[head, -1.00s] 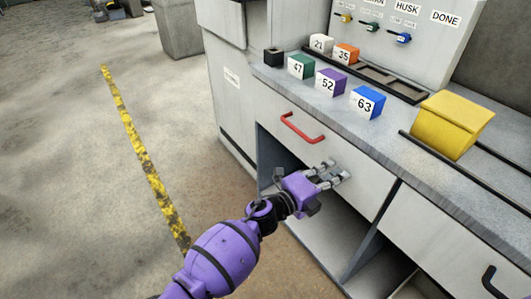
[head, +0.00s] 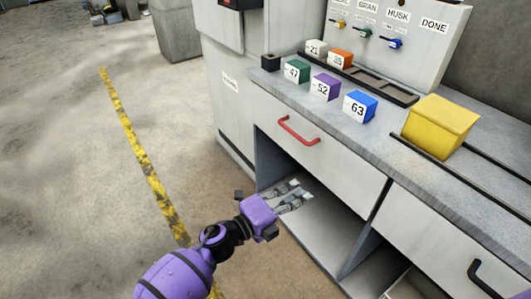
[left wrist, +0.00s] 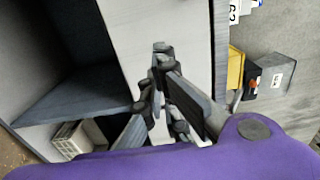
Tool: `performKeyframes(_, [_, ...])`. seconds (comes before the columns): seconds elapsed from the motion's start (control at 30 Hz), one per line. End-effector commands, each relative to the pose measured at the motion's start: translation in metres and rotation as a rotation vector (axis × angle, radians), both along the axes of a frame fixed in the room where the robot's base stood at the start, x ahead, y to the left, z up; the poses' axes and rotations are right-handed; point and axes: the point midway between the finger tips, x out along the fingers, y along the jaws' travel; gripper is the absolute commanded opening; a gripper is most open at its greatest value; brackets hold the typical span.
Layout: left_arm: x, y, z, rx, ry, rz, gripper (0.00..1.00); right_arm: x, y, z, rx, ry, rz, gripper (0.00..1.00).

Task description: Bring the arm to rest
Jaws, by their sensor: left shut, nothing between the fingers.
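My left gripper (head: 300,194) is at the end of my purple arm, in front of the counter's open lower shelf and below the red drawer handle. Its fingers are together with nothing between them. In the left wrist view the fingers (left wrist: 160,75) show close up before the pale cabinet front. My right gripper does not show in the head view.
The counter holds numbered cubes in green (head: 297,71), purple (head: 325,87) and blue (head: 360,106), and a yellow bin (head: 439,126). The drawer with the red handle (head: 298,131) is shut. Open floor with a yellow line (head: 140,155) lies to the left.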

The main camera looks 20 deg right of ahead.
Motion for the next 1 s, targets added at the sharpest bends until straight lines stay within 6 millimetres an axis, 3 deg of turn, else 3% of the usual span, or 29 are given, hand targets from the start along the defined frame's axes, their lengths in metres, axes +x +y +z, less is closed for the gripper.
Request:
performKeyframes(0.17, [-0.005, 0.015, 0.0, 0.0, 0.0, 0.0, 0.0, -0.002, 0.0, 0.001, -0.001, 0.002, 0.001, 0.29])
performKeyframes(0.4, [-0.005, 0.017, 0.0, -0.002, 0.005, 0.001, 0.0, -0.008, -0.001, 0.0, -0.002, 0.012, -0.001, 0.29])
performKeyframes(0.5, [0.003, 0.019, -0.001, -0.007, 0.041, 0.039, 0.0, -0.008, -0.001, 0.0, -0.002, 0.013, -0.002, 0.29])
performKeyframes(0.67, [0.029, 0.025, 0.037, -0.123, 0.161, 0.162, 0.0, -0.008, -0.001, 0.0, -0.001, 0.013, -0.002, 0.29])
performKeyframes(0.7, [0.032, 0.033, 0.043, -0.183, 0.241, 0.219, 0.0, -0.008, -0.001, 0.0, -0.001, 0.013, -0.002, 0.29])
performKeyframes(0.83, [0.03, 0.066, 0.033, -0.316, 0.464, 0.369, 0.0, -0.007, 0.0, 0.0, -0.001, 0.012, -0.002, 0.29])
performKeyframes(1.0, [0.009, 0.12, -0.005, -0.458, 0.746, 0.557, 0.0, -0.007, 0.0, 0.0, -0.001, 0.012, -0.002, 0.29])
